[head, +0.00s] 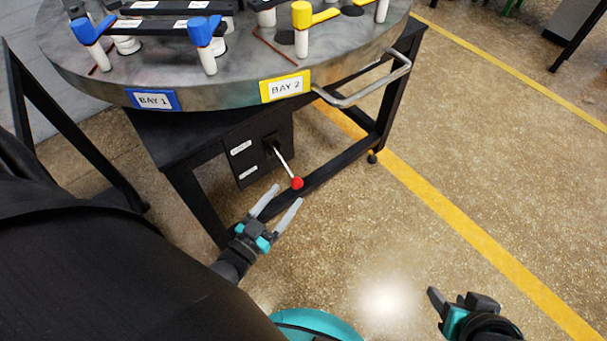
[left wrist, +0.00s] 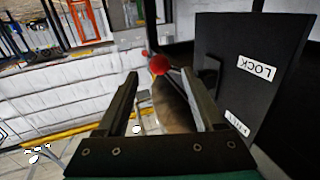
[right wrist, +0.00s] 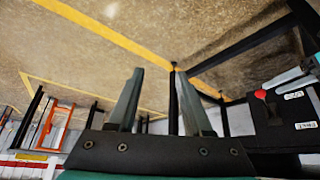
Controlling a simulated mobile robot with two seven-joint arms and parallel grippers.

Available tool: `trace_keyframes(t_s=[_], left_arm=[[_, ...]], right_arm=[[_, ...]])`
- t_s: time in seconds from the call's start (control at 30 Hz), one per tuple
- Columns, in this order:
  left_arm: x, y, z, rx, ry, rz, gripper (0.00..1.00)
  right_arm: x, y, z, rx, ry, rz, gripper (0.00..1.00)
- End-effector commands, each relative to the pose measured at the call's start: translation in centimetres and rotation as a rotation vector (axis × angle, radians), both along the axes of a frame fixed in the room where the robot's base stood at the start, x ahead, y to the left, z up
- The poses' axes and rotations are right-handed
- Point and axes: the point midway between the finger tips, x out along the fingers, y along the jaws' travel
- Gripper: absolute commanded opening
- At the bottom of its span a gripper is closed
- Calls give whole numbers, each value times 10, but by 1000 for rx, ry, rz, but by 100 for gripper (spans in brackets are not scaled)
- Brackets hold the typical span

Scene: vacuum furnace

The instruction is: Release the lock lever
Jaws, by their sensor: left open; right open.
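The lock lever (head: 284,163) is a thin metal rod with a red ball knob (head: 297,183). It comes out of a black panel (head: 246,160) under the round table and slants down to the right. In the left wrist view the knob (left wrist: 159,65) shows just beyond and between the fingertips, beside a panel labelled LOCK (left wrist: 257,67). My left gripper (head: 282,197) is open and empty, its fingers pointing up at the knob, apart from it as far as I can tell. My right gripper (head: 455,297) is open and empty at the lower right, away from the lever.
The round table (head: 200,75) carries blue and yellow clamp handles above signs BAY 1 (head: 152,100) and BAY 2 (head: 285,87). A metal handle bar (head: 375,88) juts from its right rim. Black frame legs stand around the panel. Open floor (head: 420,230) lies to the right.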

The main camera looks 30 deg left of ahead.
Motion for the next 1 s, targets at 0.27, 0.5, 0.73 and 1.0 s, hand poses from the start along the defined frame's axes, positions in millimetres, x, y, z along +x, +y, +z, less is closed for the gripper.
trace_keyframes(t_s=[0.27,0.5,0.73,1.0], left_arm=[[36,-3,-1,0,0,0,69],[61,-5,-2,0,1,0,69],[81,-6,-1,0,1,0,69],[91,-7,-1,-1,3,0,69]], right_arm=[[18,20,-7,61,-138,30,50],[30,37,-7,117,-260,49,50],[37,50,-5,168,-360,61,50],[40,57,-2,198,-417,67,50]])
